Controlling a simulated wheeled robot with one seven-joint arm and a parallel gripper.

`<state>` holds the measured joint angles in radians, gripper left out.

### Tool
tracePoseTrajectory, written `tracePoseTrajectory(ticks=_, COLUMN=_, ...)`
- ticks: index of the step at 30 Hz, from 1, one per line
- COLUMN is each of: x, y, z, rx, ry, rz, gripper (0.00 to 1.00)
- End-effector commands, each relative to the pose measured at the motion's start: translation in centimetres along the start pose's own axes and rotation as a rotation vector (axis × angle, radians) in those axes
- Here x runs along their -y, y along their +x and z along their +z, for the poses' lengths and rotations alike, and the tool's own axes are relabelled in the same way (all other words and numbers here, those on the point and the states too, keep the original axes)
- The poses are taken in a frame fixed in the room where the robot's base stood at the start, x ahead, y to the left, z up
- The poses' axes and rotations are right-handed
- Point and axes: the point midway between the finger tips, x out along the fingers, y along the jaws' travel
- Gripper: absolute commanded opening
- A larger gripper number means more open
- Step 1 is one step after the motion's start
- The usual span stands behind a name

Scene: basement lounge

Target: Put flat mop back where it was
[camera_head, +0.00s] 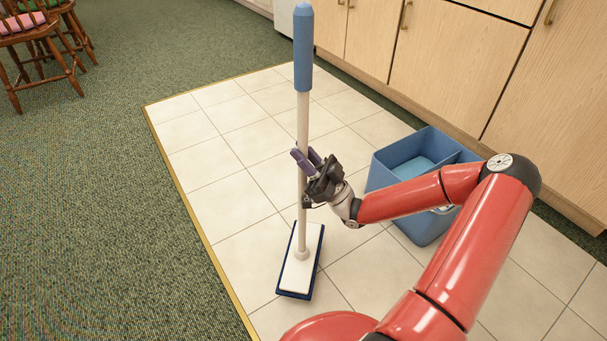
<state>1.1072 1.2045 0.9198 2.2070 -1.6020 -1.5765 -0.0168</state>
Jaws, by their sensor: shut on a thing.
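The flat mop stands upright over the white tile floor, with a blue grip (303,45) at the top of its pale pole (302,225). Its flat white and blue head (301,262) is at the bottom, on or just above the tiles; I cannot tell which. My gripper (303,165) is shut on the pole around its middle. The fingers partly hide the pole there. My red arm reaches in from the right.
A blue bucket (374,180) with compartments stands on the tiles right of the mop, partly behind my arm. Wooden cabinets (455,60) line the back right. Green carpet (110,200) lies left of the yellow tile edge. Wooden chairs (40,40) stand at the far left.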

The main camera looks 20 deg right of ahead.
Motion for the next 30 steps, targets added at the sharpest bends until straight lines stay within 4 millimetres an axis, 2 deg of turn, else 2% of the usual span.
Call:
tracePoseTrajectory(ticks=8, x=0.0, y=-1.3, z=1.2, rx=-0.003, ry=0.001, rz=-0.001, gripper=0.0)
tracePoseTrajectory(ticks=15, x=-0.1, y=-3.7, z=3.4, rx=-0.003, ry=0.0, rz=0.0, gripper=0.0)
tracePoseTrajectory(ticks=28, x=-0.1, y=-4.2, z=3.7, rx=-0.002, ry=-0.001, rz=-0.001, gripper=0.0)
tracePoseTrajectory(ticks=29, x=-0.1, y=-4.2, z=3.8, rx=0.0, ry=0.0, rz=0.0, gripper=0.23)
tracePoseTrajectory(ticks=30, x=-0.1, y=-4.2, z=3.7, rx=0.0, ry=-0.001, rz=0.0, gripper=0.28)
